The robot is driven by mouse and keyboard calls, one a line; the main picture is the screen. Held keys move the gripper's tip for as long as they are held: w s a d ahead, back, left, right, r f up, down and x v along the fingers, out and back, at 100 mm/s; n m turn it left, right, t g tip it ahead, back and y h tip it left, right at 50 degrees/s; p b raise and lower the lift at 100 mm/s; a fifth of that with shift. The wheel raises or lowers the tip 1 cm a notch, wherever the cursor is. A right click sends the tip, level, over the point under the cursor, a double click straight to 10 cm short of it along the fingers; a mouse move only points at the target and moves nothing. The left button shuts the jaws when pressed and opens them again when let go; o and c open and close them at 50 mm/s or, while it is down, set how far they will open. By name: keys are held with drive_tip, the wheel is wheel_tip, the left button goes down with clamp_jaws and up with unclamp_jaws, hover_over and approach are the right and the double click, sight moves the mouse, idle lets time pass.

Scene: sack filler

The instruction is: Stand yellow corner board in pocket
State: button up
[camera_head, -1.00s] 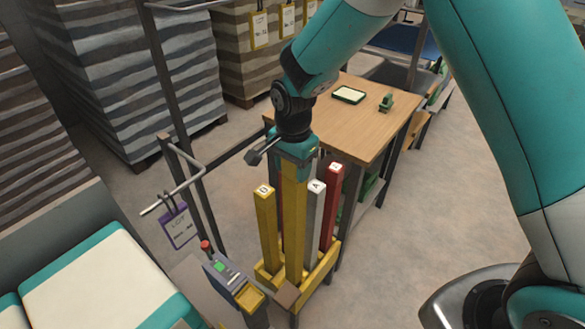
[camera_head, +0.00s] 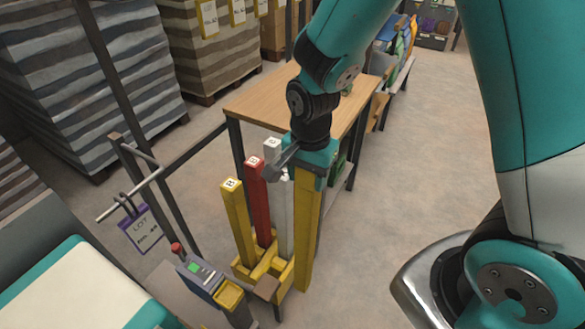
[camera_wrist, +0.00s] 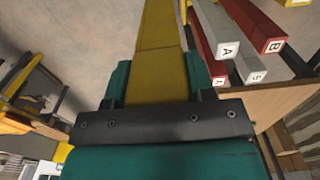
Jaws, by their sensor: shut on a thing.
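My gripper (camera_head: 313,162) is shut on the upper end of a long yellow corner board (camera_head: 307,225), which hangs nearly upright. In the wrist view the board (camera_wrist: 160,40) runs away from between the jaws. A labelled yellow board (camera_head: 237,215) stands at the rack's left. A red board (camera_head: 257,195) and white boards (camera_head: 280,225) stand behind and between, partly hidden by my gripper and the held board.
A wooden table (camera_head: 260,105) stands close behind the rack. Wrapped pallets (camera_head: 90,90) stand at back left. The floor at right is clear.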

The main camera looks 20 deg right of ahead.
drive_tip(key=shift+s+d, duration=0.85)
drive_tip(key=shift+s, duration=0.3)
drive_tip(key=shift+s+d, duration=0.8)
drive_tip(key=shift+s, duration=0.3)
